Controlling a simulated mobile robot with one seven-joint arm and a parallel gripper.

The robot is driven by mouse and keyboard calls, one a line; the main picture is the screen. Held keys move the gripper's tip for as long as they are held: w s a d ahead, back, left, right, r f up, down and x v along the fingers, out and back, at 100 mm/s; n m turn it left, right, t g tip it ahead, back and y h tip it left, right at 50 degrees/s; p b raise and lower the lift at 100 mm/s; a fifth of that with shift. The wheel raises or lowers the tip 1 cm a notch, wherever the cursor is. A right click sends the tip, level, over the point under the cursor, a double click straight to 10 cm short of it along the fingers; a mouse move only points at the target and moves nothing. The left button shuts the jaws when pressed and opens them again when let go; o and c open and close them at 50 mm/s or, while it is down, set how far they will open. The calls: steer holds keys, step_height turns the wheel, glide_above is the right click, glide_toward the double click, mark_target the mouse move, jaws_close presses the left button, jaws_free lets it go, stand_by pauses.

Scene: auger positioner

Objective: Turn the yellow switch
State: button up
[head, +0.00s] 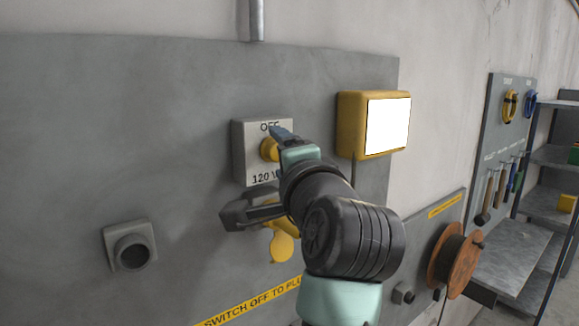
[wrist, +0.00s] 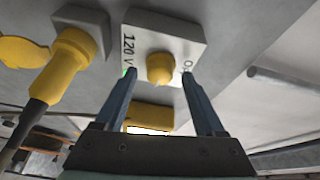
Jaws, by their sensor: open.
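The yellow switch (head: 269,149) is a round knob on a light grey box marked "OFF" at the top and "120 V" at the bottom, on the grey wall panel. In the head view my gripper (head: 279,146) is in front of it and hides part of it. In the wrist view the yellow switch (wrist: 160,68) shows between and beyond the two blue fingertips. My gripper (wrist: 158,76) is open, with a finger to each side of the knob. Whether the fingers touch the knob or box cannot be told.
A yellow box with a white face (head: 388,124) is right of the switch. A yellow plug with a dark cable (wrist: 66,62) sits beside the switch box in the wrist view. A grey round socket (head: 131,246) is at lower left. An orange reel (head: 455,262) is at right.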

steer(key=b+v, duration=0.6)
steer(key=v, duration=0.6)
steer(key=shift+s, duration=0.3)
steer(key=shift+d+f, duration=0.1)
steer(key=s+a+f+n+t+h+b, duration=0.1)
steer(key=s+f+n+t+h+b, duration=0.1)
steer(key=s+n+t+b, duration=0.3)
steer(key=s+a+f+n+t+h+b, duration=0.1)
steer(key=s+n+t+b, duration=0.3)
steer(key=n, duration=0.4)
steer(key=shift+s+a+f+n+t+h+b, duration=0.3)
steer(key=shift+s+a+f+t+h+b, duration=0.15)
steer(key=shift+s+h+b, duration=0.35)
